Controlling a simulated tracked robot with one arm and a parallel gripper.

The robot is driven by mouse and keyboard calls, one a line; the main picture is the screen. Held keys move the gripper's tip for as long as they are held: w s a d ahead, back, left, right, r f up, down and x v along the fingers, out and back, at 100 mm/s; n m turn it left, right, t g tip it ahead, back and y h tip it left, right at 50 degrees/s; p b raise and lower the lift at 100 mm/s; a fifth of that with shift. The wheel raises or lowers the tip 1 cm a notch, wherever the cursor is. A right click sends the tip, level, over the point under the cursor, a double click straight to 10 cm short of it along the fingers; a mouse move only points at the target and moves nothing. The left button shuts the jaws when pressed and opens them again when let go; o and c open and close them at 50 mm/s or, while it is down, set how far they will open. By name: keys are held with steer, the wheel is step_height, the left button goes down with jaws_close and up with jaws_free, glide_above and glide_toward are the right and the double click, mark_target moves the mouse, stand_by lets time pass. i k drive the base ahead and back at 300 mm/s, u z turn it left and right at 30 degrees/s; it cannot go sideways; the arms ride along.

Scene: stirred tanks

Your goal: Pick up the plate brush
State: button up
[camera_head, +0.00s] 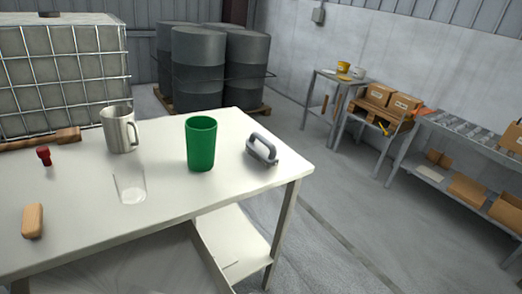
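A grey block with an arched handle (262,149), which looks like the plate brush, lies on the white table (170,192) near its right corner. Its underside and any bristles are hidden. A tan rounded block (33,220) lies at the left front of the table; I cannot tell exactly what it is. My gripper is out of the picture.
A green cup (201,144) stands just left of the grey block. Grey drums (207,70) stand behind the table. Open floor lies to its right.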

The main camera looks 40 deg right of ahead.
mark_target(263, 148)
steer(key=z, duration=0.1)
steer(key=i, duration=0.8)
steer(key=z, duration=0.7)
steer(key=i, duration=0.55)
steer(key=z, duration=0.4)
